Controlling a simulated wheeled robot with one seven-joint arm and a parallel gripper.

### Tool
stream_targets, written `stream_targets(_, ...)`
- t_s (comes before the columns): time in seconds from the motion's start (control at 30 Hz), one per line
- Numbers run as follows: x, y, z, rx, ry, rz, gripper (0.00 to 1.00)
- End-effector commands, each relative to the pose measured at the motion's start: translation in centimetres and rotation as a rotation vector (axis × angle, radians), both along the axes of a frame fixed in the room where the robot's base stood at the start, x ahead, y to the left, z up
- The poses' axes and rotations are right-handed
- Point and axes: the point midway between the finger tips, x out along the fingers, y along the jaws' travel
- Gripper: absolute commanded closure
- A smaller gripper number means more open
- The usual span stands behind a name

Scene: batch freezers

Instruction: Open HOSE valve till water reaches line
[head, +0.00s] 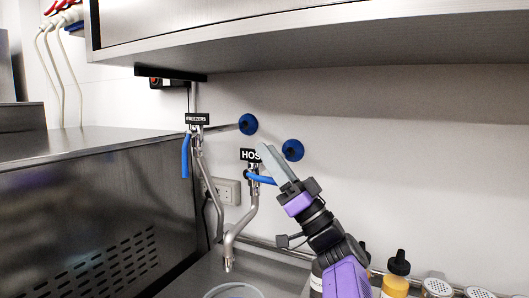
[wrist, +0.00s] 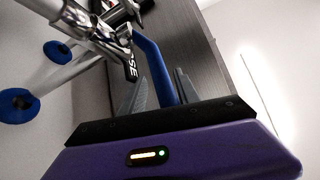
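The HOSE valve has a blue lever (head: 262,179) pointing right and slightly down, below a black label (head: 250,155) partly covered by my gripper. My gripper (head: 270,158) is at the lever's right end. In the wrist view, the blue lever (wrist: 158,68) runs between the two grey fingers (wrist: 162,92). The fingers are apart, with gaps beside the lever, so they do not look closed on it. A metal spout (head: 229,256) hangs down from this valve over a pale round container (head: 233,291), cut off by the picture's edge. No water or line is visible.
The FREEZERS valve, with its blue lever (head: 185,156) hanging down, is close on the left. Two blue round wall fittings (head: 248,124) are nearby. A steel cabinet (head: 300,40) overhangs above. Bottles (head: 398,275) stand at lower right, beside my arm. A steel unit (head: 90,210) fills the left.

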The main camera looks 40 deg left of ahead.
Motion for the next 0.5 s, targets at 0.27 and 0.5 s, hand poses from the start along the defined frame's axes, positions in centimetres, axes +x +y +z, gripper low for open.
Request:
stream_targets(0.27,-0.1,-0.5,-0.1,-0.006,0.0,0.002,0.64)
stream_targets(0.5,0.1,-1.6,-0.1,-0.007,0.001,0.003,0.64)
